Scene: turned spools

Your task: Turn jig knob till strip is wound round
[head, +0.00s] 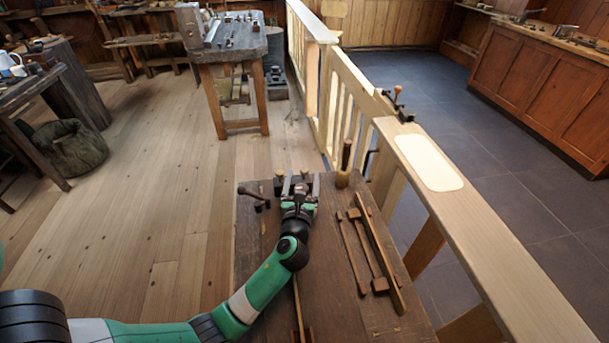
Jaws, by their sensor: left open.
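My left arm reaches from the lower left over the brown workbench (345,310). My left gripper (297,183) is open at the bench's far end. Its jaws are at a small dark fixture (279,184), which looks like the jig and is partly hidden by the gripper. I cannot tell whether the jaws touch it or which part is the knob. A small dark knob-like piece (259,205) lies left of the gripper. A thin light strip (298,308) runs along the bench near the arm; whether it reaches the jig is hidden. My right gripper is out of view.
Long wooden tools (378,250) lie on the bench's right half. An upright wooden handle (345,163) stands at the far right corner. A pale wooden railing (480,230) runs along the right side. Bare bench lies between the gripper and the long tools.

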